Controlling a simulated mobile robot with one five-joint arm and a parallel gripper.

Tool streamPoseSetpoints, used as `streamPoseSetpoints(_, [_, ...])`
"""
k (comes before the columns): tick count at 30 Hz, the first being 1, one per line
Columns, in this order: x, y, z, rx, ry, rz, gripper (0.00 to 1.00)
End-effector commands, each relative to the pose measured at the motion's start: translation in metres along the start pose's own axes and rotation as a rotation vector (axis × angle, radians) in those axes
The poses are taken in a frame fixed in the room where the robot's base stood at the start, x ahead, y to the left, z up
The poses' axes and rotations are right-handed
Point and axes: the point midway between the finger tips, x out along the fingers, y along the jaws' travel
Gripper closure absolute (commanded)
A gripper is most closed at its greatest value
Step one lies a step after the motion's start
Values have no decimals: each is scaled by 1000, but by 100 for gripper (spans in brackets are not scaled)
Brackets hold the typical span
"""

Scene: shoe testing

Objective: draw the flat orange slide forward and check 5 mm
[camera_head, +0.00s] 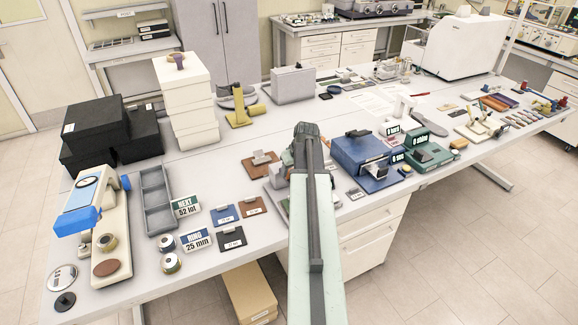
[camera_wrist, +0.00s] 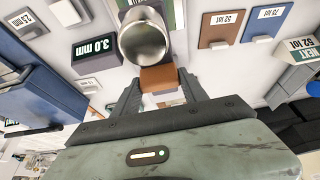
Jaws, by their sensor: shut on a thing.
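In the wrist view my gripper (camera_wrist: 160,84) is shut on a small flat orange-brown slide (camera_wrist: 158,76), with one finger on each side of it. A shiny metal cylinder (camera_wrist: 144,38) stands just beyond the slide. A dark display (camera_wrist: 95,49) to its left reads 3.0 mm. In the head view my own arm hides most of the gripper and the slide, so the grip shows only in the wrist view.
A blue device (camera_head: 360,155) and a green device (camera_head: 428,153) stand close to the right of my arm. Small plates and label cards, one reading RING 25 mm (camera_head: 196,240), lie to the left. White boxes (camera_head: 187,100) are stacked farther back.

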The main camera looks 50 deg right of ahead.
Motion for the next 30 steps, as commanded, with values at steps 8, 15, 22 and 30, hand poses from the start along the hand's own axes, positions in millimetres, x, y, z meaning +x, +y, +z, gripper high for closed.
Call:
streamPoseSetpoints(8, [0, 0, 5, -1, -15, 0, 33])
streamPoseSetpoints(15, [0, 0, 3, -1, -11, -1, 27])
streamPoseSetpoints(22, [-10, -1, 2, -1, -9, -1, 27])
streamPoseSetpoints(30, [-59, -1, 0, 0, -11, -1, 27])
